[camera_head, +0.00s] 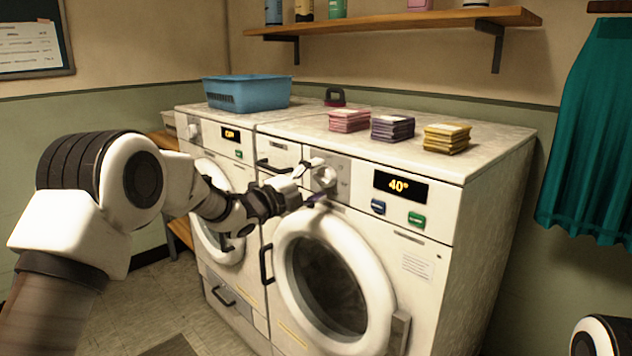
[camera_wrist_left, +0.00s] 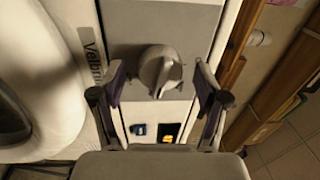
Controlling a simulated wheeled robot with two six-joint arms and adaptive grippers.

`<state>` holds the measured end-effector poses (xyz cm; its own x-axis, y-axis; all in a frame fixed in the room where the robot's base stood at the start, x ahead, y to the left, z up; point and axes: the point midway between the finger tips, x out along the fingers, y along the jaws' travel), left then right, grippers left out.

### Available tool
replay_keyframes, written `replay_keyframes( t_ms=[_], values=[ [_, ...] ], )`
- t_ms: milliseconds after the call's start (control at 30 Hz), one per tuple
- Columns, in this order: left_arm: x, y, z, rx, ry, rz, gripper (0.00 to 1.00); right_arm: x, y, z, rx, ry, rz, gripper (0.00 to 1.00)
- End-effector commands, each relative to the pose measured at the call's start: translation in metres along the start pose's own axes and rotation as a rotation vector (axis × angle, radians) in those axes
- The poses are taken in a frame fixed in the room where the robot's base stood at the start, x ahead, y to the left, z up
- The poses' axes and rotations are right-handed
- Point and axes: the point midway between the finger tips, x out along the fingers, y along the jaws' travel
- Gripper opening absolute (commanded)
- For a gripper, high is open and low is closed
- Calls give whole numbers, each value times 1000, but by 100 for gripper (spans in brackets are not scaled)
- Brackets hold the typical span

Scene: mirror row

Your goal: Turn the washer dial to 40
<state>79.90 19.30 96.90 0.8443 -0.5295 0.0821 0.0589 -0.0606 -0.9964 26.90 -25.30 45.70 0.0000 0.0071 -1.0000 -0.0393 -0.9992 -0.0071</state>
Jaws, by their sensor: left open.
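The washer dial (camera_head: 324,176) is a round grey knob on the front panel of the right-hand machine (camera_head: 440,270). The display (camera_head: 400,187) beside it reads 40°. My left gripper (camera_head: 309,182) is at the dial in the head view. In the left wrist view, the dial (camera_wrist_left: 160,71) with its raised grip bar lies between the open fingers of my left gripper (camera_wrist_left: 160,88). There is a visible gap on both sides, and the fingers do not appear to touch it. My right gripper is not in view.
A blue button (camera_head: 378,206) and a green button (camera_head: 416,219) sit below the display. The round door (camera_head: 372,262) is below the dial. A blue basket (camera_head: 247,94) and several folded stacks, including a yellow one (camera_head: 447,138), rest on top. A second machine (camera_head: 215,165) stands left.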

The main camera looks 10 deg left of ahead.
Motion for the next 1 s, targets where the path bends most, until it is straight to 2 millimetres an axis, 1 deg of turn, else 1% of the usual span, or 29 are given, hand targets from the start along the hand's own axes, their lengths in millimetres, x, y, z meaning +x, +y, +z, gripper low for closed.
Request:
replay_keyframes(
  t_ms=[133,233,500,600,733,1000],
  values=[
    [-6,0,1,-2,-1,0,74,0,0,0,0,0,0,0],
    [-21,-1,1,-2,-2,1,74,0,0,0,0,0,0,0],
    [-89,0,1,-6,-3,-2,74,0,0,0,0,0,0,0],
    [-108,0,1,-4,-2,-1,74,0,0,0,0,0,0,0],
    [-119,0,0,-1,1,0,74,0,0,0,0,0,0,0],
    [-120,0,0,0,1,0,74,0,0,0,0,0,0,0]
  ],
)
